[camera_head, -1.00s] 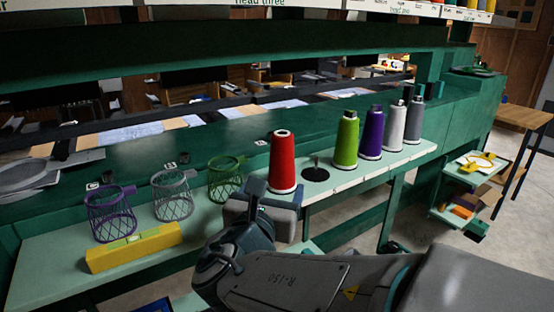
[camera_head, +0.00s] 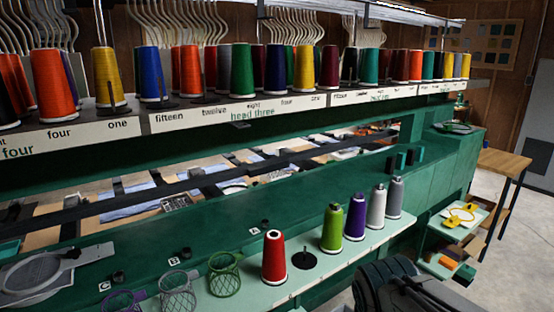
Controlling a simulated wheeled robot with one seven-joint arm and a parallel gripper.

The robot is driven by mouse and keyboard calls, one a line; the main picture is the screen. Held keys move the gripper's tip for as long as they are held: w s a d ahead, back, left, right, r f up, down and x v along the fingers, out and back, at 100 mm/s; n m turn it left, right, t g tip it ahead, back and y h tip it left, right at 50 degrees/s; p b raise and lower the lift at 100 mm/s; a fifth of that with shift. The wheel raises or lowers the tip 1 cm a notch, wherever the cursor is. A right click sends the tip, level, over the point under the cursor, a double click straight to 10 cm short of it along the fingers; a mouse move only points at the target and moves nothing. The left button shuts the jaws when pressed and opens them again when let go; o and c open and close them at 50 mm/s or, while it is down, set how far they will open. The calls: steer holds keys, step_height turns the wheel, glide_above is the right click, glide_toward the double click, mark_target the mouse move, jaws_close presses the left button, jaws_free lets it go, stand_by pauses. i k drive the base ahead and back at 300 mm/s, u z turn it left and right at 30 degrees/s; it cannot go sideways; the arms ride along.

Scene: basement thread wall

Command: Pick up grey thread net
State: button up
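The grey thread net (camera_head: 177,292) is an open wire-mesh basket with a ring at its rim. It stands upright on the pale green shelf at the bottom of the picture, and its base is near the lower edge. A purple net (camera_head: 122,302), cut off by the edge, is to its left, and a green net (camera_head: 225,273) is to its right. A dark part of my arm shows at the bottom right, well to the right of the nets. My gripper's fingers are not visible.
A rack (camera_head: 200,117) of thread cones runs above. Open floor lies right.

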mark_target(194, 274)
steer(key=u, duration=1.35)
steer(key=k, duration=1.3)
steer(key=u, duration=0.65)
steer(key=i, duration=1.5)
steer(key=z, duration=0.9)
steer(key=i, duration=0.5)
steer(key=z, duration=0.55)
